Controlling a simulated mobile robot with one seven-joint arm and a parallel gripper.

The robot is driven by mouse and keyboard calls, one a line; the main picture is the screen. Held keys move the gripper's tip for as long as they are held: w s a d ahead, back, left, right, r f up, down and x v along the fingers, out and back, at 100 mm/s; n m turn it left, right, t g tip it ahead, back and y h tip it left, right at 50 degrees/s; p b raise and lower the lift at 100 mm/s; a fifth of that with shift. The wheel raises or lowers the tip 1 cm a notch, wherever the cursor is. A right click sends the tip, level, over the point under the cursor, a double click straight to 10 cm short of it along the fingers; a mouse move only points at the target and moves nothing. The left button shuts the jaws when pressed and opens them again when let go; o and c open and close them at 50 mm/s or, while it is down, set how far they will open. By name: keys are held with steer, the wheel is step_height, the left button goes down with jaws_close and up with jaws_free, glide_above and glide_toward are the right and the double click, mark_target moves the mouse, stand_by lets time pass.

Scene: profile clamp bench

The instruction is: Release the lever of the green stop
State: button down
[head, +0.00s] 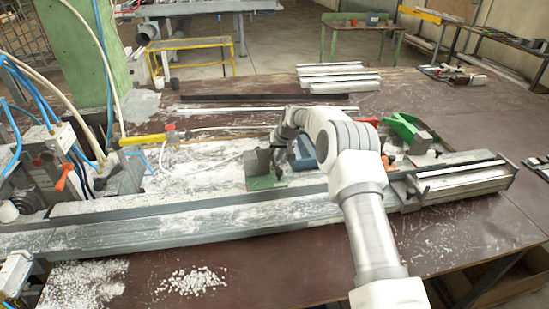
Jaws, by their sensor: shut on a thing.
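The green stop is a grey upright block on a green base plate (266,183), left of the centre of the long grey profile bench. My gripper (279,168) reaches down to it from the right, with its fingers at the right side of the upright block (256,162). The fingers are shut on the stop's lever, which is small, dark and mostly hidden by them. My arm crosses the bench from the front and hides part of it. Another bright green part (402,128) sits on the right, beside a grey block.
A blue block (304,153) stands close to the right of my gripper. An orange-red part (372,121) lies behind my arm. White profiles (338,77) are stacked at the back. Hoses and a machine (60,165) crowd the left. The brown table front is mostly clear, with white chips (192,281).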

steer(key=shift+t+b, duration=0.4)
steer(key=shift+b, duration=0.35)
steer(key=shift+s+r, duration=0.15)
steer(key=shift+r, duration=0.1)
steer(key=c, duration=0.7)
jaws_free()
steer(key=shift+r, duration=0.15)
steer(key=v, duration=0.5)
steer(key=b+v, duration=0.1)
steer(key=v, duration=1.1)
steer(key=shift+s+d+b, duration=0.25)
steer(key=shift+s+b, duration=0.1)
steer(key=shift+b, duration=0.05)
